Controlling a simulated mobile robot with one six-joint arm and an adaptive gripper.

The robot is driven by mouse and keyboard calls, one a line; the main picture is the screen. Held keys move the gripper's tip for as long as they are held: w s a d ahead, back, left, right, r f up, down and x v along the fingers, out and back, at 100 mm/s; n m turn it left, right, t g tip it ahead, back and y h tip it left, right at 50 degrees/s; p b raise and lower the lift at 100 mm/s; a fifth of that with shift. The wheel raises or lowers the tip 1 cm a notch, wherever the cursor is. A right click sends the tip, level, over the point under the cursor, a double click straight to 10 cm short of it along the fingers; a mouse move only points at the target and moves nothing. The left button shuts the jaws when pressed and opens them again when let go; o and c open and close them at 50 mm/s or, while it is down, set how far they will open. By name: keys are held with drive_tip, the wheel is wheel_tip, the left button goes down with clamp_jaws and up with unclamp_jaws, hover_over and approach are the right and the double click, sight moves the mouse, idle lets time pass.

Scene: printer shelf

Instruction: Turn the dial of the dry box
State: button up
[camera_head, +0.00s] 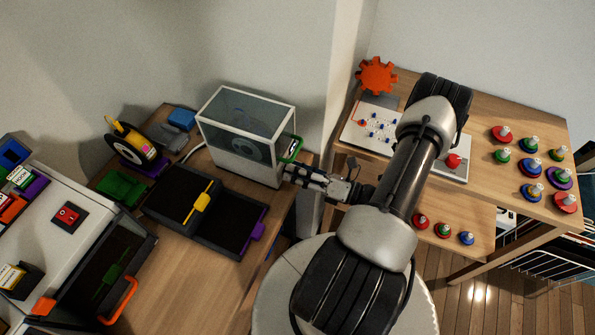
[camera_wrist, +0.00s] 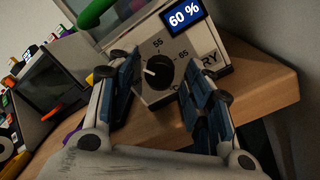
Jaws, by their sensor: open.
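The dry box (camera_head: 246,134) is a white case with a clear upper part, standing on the wooden desk by the wall. Its dial (camera_wrist: 158,72) shows in the wrist view as a black knob with a white mark, with "55" and "65" printed around it. A blue display (camera_wrist: 184,15) above it reads "60 %". My gripper (camera_wrist: 162,95) is open, with a finger on each side of the dial; I cannot tell whether either touches it. In the head view, my gripper (camera_head: 291,172) is at the dry box's right end and the dial is hidden.
A green handle (camera_head: 292,149) sits on the dry box's end. Black trays (camera_head: 225,228) with yellow and purple clips lie in front. A printer (camera_head: 75,225) stands at the left. A second table (camera_head: 480,110) with several coloured pegs is at the right.

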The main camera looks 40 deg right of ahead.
drive_tip(key=v, duration=1.2)
idle(0.5)
